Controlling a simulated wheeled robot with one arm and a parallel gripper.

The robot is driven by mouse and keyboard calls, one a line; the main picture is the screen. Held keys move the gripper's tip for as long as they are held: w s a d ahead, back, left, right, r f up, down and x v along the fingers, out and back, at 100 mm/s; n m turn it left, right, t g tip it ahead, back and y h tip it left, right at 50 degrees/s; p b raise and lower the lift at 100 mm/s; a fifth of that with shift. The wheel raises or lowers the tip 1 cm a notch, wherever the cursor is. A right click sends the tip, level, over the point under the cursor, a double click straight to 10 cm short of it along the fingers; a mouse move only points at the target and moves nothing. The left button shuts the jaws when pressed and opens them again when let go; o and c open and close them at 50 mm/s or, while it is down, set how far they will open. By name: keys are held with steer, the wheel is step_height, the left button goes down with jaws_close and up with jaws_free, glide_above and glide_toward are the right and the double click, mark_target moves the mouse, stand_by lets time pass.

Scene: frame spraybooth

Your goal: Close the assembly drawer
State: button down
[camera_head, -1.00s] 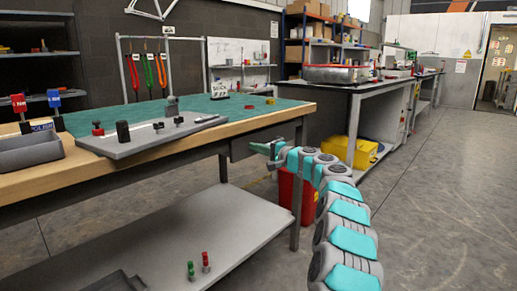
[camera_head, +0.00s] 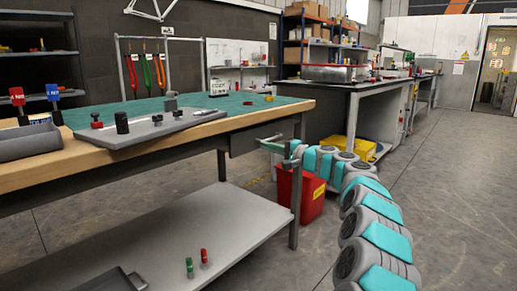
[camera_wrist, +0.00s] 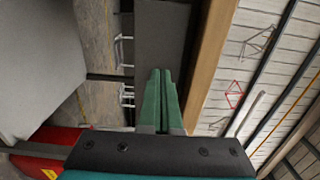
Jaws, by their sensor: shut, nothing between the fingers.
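The assembly drawer (camera_head: 242,141) is a dark grey box under the wooden edge of the workbench (camera_head: 150,149), near its right end. I cannot tell for sure how far out it stands. My gripper (camera_head: 262,143), with green fingers, is at the drawer's right part, just below the bench top, pointing left. In the wrist view my gripper's fingers (camera_wrist: 159,76) are together and empty, in front of a dark grey panel (camera_wrist: 162,38) that looks like the drawer. Whether the tips touch it is unclear.
A red bin (camera_head: 312,192) stands under my arm beside the bench leg (camera_head: 296,205). A lower shelf (camera_head: 215,222) runs under the bench, with small red and green items on it. The floor to the right is open.

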steer(key=v, duration=0.7)
steer(key=s+a+r+n+g, duration=0.1)
steer(key=s+a+n+g, duration=0.1)
steer(key=s+a, duration=0.3)
steer(key=s+a+r+n+g, duration=0.2)
steer(key=s+g, duration=0.1)
steer(key=s, duration=0.4)
steer(key=s+a+f+n+g+h+p, duration=0.1)
steer(key=s+f+n+g+h, duration=0.1)
steer(key=s, duration=0.7)
steer(key=s+a+f+n+g+h+p, duration=0.1)
steer(key=s+a+f+g, duration=0.1)
steer(key=s, duration=0.7)
steer(key=s+d+f+g+h+p, duration=0.1)
steer(key=s+d+f+h, duration=0.3)
steer(key=s+d, duration=0.4)
steer(key=s+d+f+g+h+p, duration=0.1)
steer(key=s+d+f+h, duration=0.2)
steer(key=s, duration=1)
steer(key=s+d+f+g+h+p, duration=0.1)
steer(key=s+d+f+h, duration=0.3)
steer(key=s+d+f, duration=0.5)
steer(key=s+d, duration=0.2)
steer(key=d, duration=0.2)
steer(key=shift+s+d+h, duration=0.2)
steer(key=shift+s+h, duration=0.1)
